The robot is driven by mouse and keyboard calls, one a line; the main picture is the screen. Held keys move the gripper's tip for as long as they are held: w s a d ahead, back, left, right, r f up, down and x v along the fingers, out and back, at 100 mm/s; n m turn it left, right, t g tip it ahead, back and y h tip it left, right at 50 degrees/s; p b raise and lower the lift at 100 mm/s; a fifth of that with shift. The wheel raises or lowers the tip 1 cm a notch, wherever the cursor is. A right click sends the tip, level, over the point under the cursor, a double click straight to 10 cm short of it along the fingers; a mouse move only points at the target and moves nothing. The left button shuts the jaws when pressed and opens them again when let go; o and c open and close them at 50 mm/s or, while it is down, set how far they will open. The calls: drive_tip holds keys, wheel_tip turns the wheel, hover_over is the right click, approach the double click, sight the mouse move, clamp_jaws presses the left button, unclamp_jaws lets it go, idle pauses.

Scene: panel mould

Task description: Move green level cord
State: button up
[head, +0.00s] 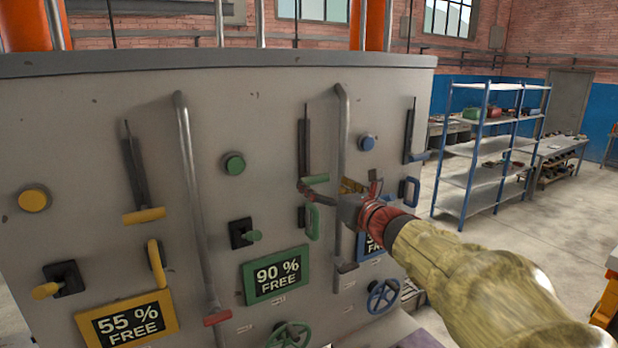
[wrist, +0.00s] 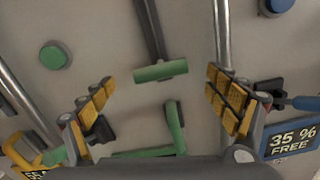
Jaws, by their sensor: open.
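The green level cord is a dark, slim strip ending in a green crossbar (wrist: 160,71) on the grey panel. In the head view its dark upper part (head: 304,135) shows, and the green bar at its lower end is partly hidden by my gripper. My gripper (wrist: 160,98) is open and empty, facing the panel. In the wrist view the green bar lies between the two yellow-padded fingers, near fingertip height, with no finger touching it. In the head view my gripper (head: 340,188) covers part of the panel.
A green loop handle (head: 313,222) sits just below the bar. A grey vertical pipe (head: 341,120) runs close on the right. A green button (head: 233,164), a green lever (head: 252,236), a 90 % sign (head: 276,275) and yellow and blue counterparts share the panel.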

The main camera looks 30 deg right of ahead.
sight(314, 180)
drive_tip(key=w+p, duration=0.1)
drive_tip(key=w, duration=0.6)
drive_tip(key=shift+a+f, duration=0.1)
drive_tip(key=shift+c, duration=0.6)
drive_tip(key=c, duration=1.5)
